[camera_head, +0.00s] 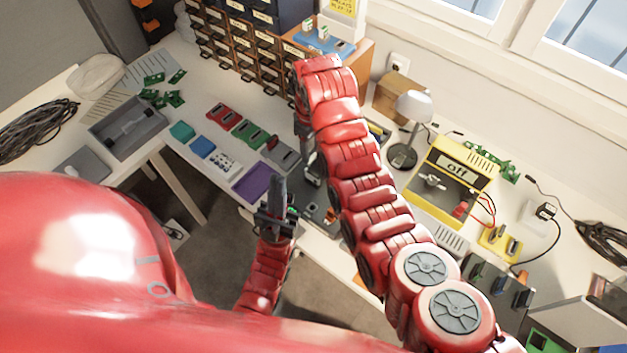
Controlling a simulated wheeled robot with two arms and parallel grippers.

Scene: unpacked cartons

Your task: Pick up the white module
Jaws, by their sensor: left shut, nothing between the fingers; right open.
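A small white module (221,161) with dark spots lies on the white bench, between a blue module (202,147) and a purple one (252,183). My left gripper (278,186) is shut and empty, pointing up the picture at the bench's front edge, right of the purple module and apart from the white one. My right arm reaches up across the bench. My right gripper (304,134) points down beside the arm, right of the white module; it is open, but its fingers are partly hidden by the arm.
A teal module (182,131) and red (219,116), green and grey modules lie near the white one. A grey tray (128,128) stands to the left. Drawers (240,45) line the back. A lamp (412,108) and a yellow device (450,180) stand right of my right arm.

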